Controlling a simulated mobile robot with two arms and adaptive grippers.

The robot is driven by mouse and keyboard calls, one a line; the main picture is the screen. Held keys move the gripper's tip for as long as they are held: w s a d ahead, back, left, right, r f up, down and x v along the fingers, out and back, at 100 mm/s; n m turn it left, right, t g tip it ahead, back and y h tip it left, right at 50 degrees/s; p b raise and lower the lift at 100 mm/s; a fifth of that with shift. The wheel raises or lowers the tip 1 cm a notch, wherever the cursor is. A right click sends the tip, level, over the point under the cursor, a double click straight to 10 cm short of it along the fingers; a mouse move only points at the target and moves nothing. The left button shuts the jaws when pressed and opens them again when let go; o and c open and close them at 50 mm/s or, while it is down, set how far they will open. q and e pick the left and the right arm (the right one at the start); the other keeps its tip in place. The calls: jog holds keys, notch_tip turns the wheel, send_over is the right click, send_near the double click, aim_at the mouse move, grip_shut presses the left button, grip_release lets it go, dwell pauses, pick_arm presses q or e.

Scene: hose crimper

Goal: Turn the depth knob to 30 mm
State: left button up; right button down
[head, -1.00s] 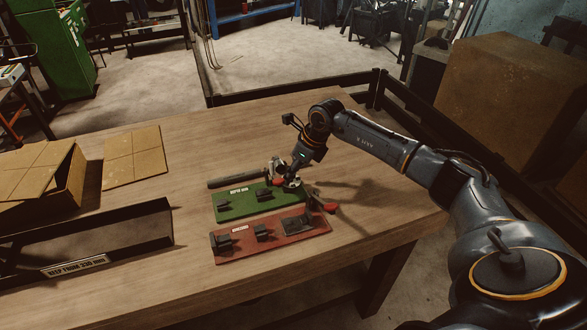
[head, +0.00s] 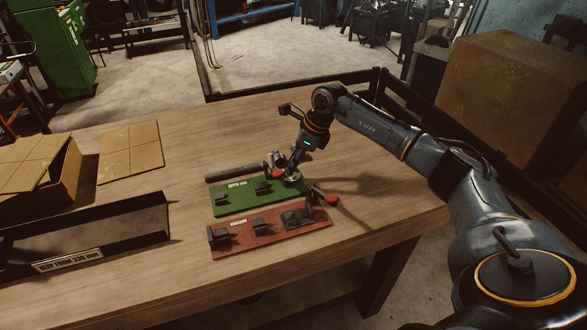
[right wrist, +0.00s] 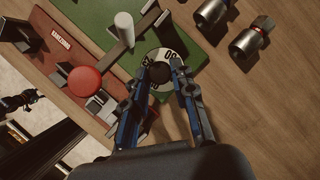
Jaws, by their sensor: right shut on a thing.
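The depth knob is a small dark knob (right wrist: 160,73) on a white dial with black numbers (right wrist: 172,54), in the right wrist view. The dial sits on a green board (right wrist: 195,30), which also shows in the head view (head: 235,203) with a "DEPTH mm" label. My right gripper (right wrist: 161,72) is shut on the knob, one finger on each side. A "30" shows on the dial just beyond the fingertips; other numbers are partly covered. I cannot tell which mark the knob's pointer is at. In the head view the gripper (head: 292,176) hides most of the dial. My left gripper is not in view.
A red board (head: 265,236) with dark blocks lies in front of the green one. A red ball-shaped handle (right wrist: 85,82) is close to the left finger. Metal cylinders (right wrist: 246,42) lie beyond the green board. Cardboard (head: 130,150) and a dark tray (head: 120,228) are at left.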

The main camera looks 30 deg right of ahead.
jog(key=n+b, duration=0.1)
jog(key=n+g+y+b, duration=0.1)
jog(key=n+b, duration=0.1)
jog(key=shift+w+f+n+b, duration=0.15)
jog(key=shift+w+n+b, duration=0.05)
jog(key=shift+n+b, duration=0.1)
jog(key=n+b, duration=0.1)
jog(key=n+g+b, duration=0.1)
jog(key=n, duration=0.1)
jog(key=shift+w+d+n+y, duration=0.1)
jog(key=shift+w+n+y, duration=0.05)
jog(key=shift+n+y, duration=0.15)
jog(key=n+g+b, duration=0.2)
jog(key=n, duration=0.1)
jog(key=shift+w+n, duration=0.1)
jog(key=shift+n, duration=0.2)
jog(key=shift+w+r+n+g+b, duration=0.1)
jog(key=shift+n+g, duration=0.15)
jog(key=shift+n, duration=0.45)
jog(key=shift+s+r+n+g+b, duration=0.1)
jog(key=shift+n+g+b, duration=0.1)
jog(key=shift+n, duration=0.5)
jog(key=shift+w+n+g+b, duration=0.1)
jog(key=shift+n+g, duration=0.15)
jog(key=shift+n, duration=0.45)
jog(key=shift+h, duration=0.4)
jog(key=c, duration=1.1)
grip_release()
notch_tip(320, 180, up, 10)
